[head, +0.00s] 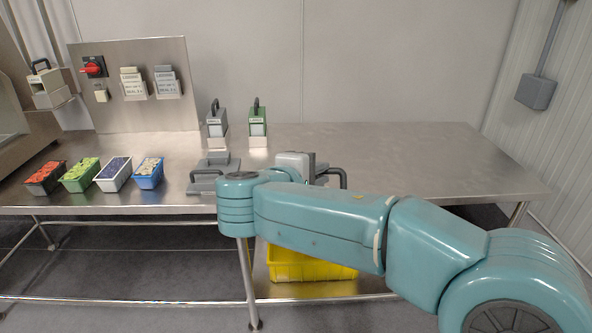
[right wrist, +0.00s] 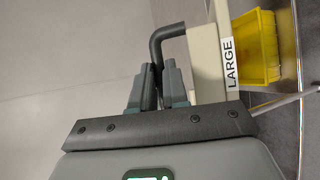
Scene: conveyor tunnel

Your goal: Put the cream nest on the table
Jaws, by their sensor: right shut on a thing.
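The cream nest (right wrist: 207,62), labelled LARGE, has a dark bent handle (right wrist: 168,32). My right gripper (right wrist: 160,80) is shut on this handle in the right wrist view. In the head view my right gripper (head: 314,170) is beyond my teal arm, over the front of the steel table (head: 400,155). A dark handle (head: 336,174) shows beside it there, while my arm hides most of the nest. I cannot tell whether the nest touches the table. My left gripper is not in view.
Grey (head: 216,124) and green (head: 257,119) handled blocks stand at the back. Several filled bins, one blue (head: 149,180), stand at the left. Another cream handled block (head: 48,82) is at far left. A yellow crate (head: 290,266) sits below. The table's right half is clear.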

